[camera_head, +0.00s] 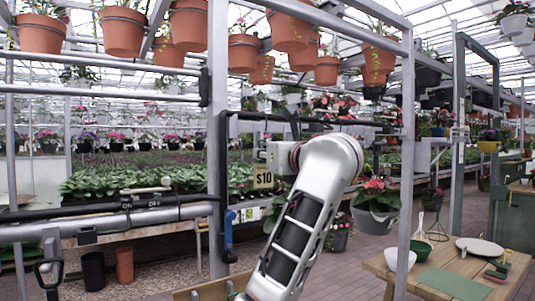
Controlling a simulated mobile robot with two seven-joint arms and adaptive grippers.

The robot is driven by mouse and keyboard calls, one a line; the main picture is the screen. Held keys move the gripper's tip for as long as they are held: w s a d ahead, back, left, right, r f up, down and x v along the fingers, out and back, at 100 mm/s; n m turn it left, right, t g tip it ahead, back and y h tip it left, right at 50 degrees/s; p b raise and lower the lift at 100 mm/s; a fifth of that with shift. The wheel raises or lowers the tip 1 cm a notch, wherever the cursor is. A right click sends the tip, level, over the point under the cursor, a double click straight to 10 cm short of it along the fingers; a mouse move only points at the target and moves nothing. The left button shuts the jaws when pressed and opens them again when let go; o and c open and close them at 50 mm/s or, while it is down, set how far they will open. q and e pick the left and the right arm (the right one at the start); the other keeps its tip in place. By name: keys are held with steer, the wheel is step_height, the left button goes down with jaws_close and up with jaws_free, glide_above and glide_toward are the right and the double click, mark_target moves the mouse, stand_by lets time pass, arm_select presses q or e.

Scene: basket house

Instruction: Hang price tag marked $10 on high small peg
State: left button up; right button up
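The price tag marked $10 (263,178) is a small beige card with dark print, upright and facing me. My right arm rises from the bottom middle, and its wrist bends left toward the tag. My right gripper (268,156) is at the upper edge of the tag, in front of the dark metal frame (224,170). Its fingers are small and dark against the background, so I cannot tell whether they hold the tag or are apart from it. I cannot make out the high small peg. My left gripper is out of view.
A grey metal rack with terracotta pots (122,31) runs overhead. A blue-handled valve (228,235) hangs left of my arm. A wooden table (440,265) with a white plate (479,246) and a grey pot (375,217) are at right. Plant benches fill the back.

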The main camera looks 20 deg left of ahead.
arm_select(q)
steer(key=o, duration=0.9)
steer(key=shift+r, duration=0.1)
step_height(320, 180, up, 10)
